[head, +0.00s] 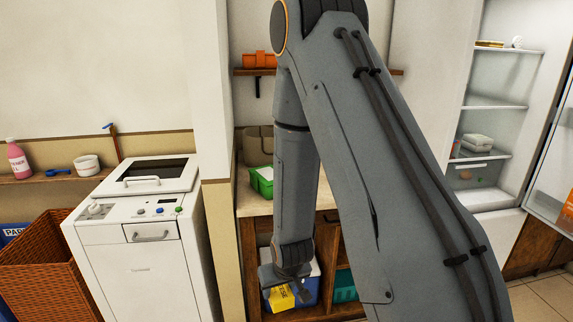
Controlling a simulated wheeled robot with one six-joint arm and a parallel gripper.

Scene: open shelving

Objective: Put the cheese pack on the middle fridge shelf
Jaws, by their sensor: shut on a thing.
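A yellow pack with dark lettering, which I take for the cheese pack (281,299), is at the bottom centre, in front of a blue and white cooler-like box (307,285). My gripper (291,284) points down at the pack's upper edge and is shut on it. The fingertips are small and partly hidden. The fridge (478,75) stands open at the right. Its middle shelf (492,106) looks bare in the part I see. The upper shelf (505,50) holds a tan item and a white item. The lower shelf (496,154) holds pale packs (477,142).
The fridge door (548,185) stands open at the far right. A white washing machine (150,260) and a wicker basket (45,265) are at left. Bare floor (540,297) shows at bottom right.

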